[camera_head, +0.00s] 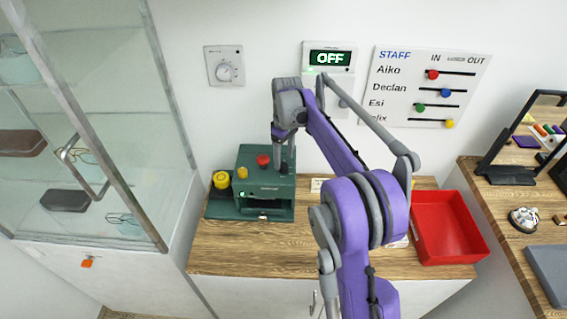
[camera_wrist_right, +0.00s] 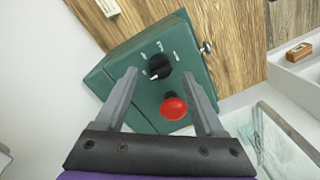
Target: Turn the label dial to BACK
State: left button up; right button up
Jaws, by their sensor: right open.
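The green label machine (camera_head: 262,198) stands at the left of the wooden counter, and its top fills the middle of the right wrist view (camera_wrist_right: 110,72). Its black dial (camera_wrist_right: 160,66) has small white markings around it that are too small to read. The pointer seems to aim toward the lower left of that view; its setting I cannot tell. A red button (camera_wrist_right: 173,106) sits beside the dial. My right gripper (camera_head: 284,150) is open above the machine. Its two fingers frame the dial in the wrist view; contact is not clear. In the head view the arm hides the dial.
A yellow round item (camera_head: 220,180) is at the machine's left. A red tray (camera_head: 447,228) lies at the counter's right. A wall display reads OFF (camera_head: 330,58), beside a thermostat (camera_head: 224,66) and staff board (camera_head: 425,88). A glass cabinet (camera_head: 165,120) stands left.

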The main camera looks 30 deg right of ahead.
jog(key=shift+f, duration=1.3)
grip_shut()
